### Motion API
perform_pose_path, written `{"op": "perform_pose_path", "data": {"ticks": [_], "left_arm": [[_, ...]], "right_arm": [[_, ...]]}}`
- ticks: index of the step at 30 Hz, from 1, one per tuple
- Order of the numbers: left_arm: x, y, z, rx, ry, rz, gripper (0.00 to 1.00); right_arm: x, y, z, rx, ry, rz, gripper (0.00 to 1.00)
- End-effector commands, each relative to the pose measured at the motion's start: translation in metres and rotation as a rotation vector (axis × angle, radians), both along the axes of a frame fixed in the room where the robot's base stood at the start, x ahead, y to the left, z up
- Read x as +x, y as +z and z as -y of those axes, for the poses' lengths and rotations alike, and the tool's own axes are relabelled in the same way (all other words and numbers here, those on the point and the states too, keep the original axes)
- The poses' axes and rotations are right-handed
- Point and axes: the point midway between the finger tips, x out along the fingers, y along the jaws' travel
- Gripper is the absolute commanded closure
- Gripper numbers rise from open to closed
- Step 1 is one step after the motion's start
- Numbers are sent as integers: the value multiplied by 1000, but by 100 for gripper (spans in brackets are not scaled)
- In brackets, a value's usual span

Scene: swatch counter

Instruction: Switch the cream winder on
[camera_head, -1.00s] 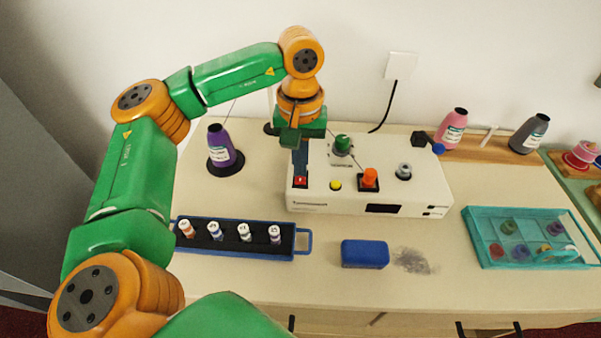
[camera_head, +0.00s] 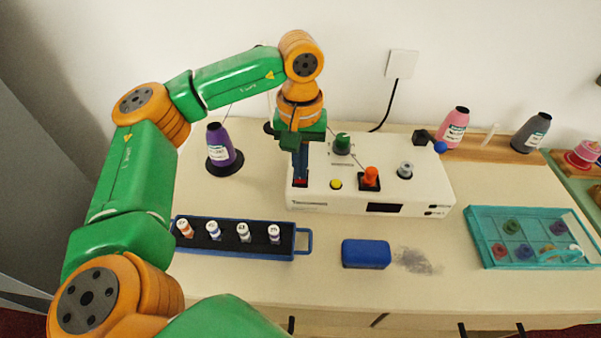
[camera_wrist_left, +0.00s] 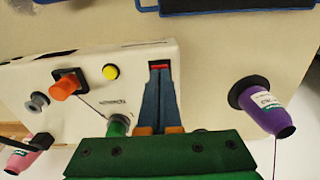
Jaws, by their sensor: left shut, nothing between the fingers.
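My right gripper is not in view.
A blue tray with several small spools (camera_head: 303,240) and a blue block (camera_head: 365,254) lie in front of the winder. A purple cone (camera_head: 219,148) stands left. A teal tray (camera_head: 480,262) is at right. Pink (camera_head: 453,130) and grey (camera_head: 531,133) cones stand behind.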

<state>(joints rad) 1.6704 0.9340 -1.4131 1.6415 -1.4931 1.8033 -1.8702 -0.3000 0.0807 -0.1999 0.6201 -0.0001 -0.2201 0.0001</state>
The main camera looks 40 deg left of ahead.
Motion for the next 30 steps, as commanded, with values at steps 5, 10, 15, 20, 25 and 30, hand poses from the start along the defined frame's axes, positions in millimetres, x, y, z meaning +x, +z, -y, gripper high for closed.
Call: {"op": "perform_pose_path", "data": {"ticks": [5, 10, 15, 20, 25, 30], "left_arm": [[0, -4, 0, 0, 0, 0, 100], [0, -6, 0, 0, 0, 0, 100], [0, -5, 0, 0, 0, 0, 100], [0, 10, 0, 0, 0, 0, 100], [0, 31, 0, 0, 0, 0, 100], [0, 50, 0, 0, 0, 0, 100]], "right_arm": [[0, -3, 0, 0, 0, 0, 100], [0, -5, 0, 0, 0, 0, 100], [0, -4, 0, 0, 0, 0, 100], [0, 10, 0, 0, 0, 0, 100], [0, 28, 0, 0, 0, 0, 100], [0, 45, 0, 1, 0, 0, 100]]}}
